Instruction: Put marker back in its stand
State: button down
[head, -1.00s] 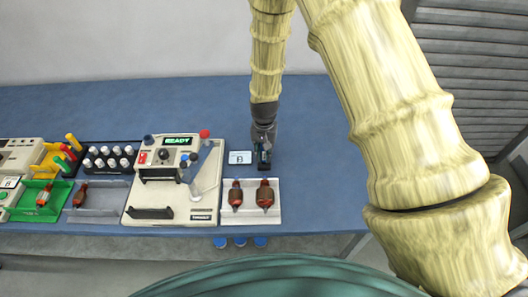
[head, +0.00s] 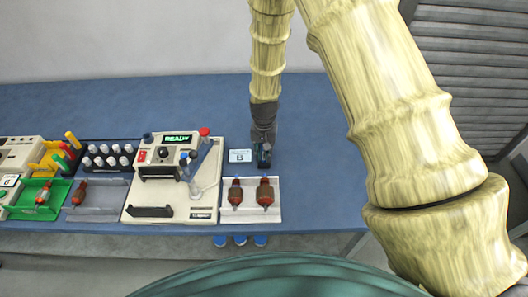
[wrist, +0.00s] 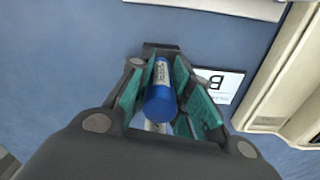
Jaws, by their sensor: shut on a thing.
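A blue marker (wrist: 160,100) with a white label is between the teal-padded fingers of my gripper (wrist: 165,75) in the wrist view. My gripper is shut on it. In the head view my gripper (head: 262,153) is over the blue table, just right of a small white card marked B; the marker is hard to make out there. A yellow stand (head: 52,157) at the far left holds yellow, red and green markers. It is well to the left of my gripper.
The card B (head: 240,156) lies beside my gripper. A winding machine (head: 172,190) with a READY display stands to the left. A white tray (head: 252,214) holds two armatures in front. A dark rack (head: 107,147) holds several white-capped bottles. The table behind and right is clear.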

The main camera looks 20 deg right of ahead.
jog(key=shift+f, duration=0.1)
dwell(0.3)
jog(key=c, duration=1.2)
grip_release()
jog(key=shift+c, duration=0.2)
notch_tip(320, 180, up, 12)
